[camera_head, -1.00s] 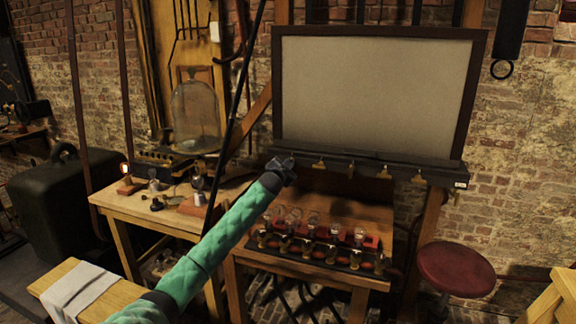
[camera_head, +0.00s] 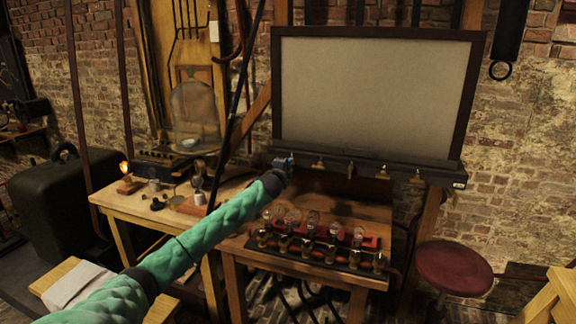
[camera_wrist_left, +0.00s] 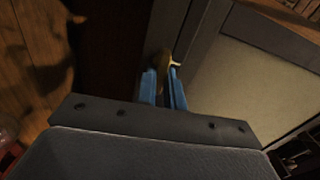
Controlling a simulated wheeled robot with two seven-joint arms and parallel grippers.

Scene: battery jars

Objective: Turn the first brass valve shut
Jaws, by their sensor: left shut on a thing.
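The dark ledge (camera_head: 440,173) under the big pale panel carries a row of small brass valves. My left gripper (camera_head: 283,162) is at the left end of this row and covers the first brass valve in the head view. In the left wrist view, the blue fingers of my left gripper (camera_wrist_left: 165,82) are shut on the first brass valve (camera_wrist_left: 164,60), whose upper part shows between and beyond the tips. Further brass valves (camera_head: 319,165) hang along the ledge to the right, apart from the gripper. My right gripper is not in view.
The pale panel (camera_head: 375,90) in its dark frame stands just above the ledge. Below stands a wooden table with several glass bulbs (camera_head: 313,219). A glass bell jar (camera_head: 193,112) and a lit lamp (camera_head: 124,168) are on the left bench. A red stool (camera_head: 454,267) stands at the right.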

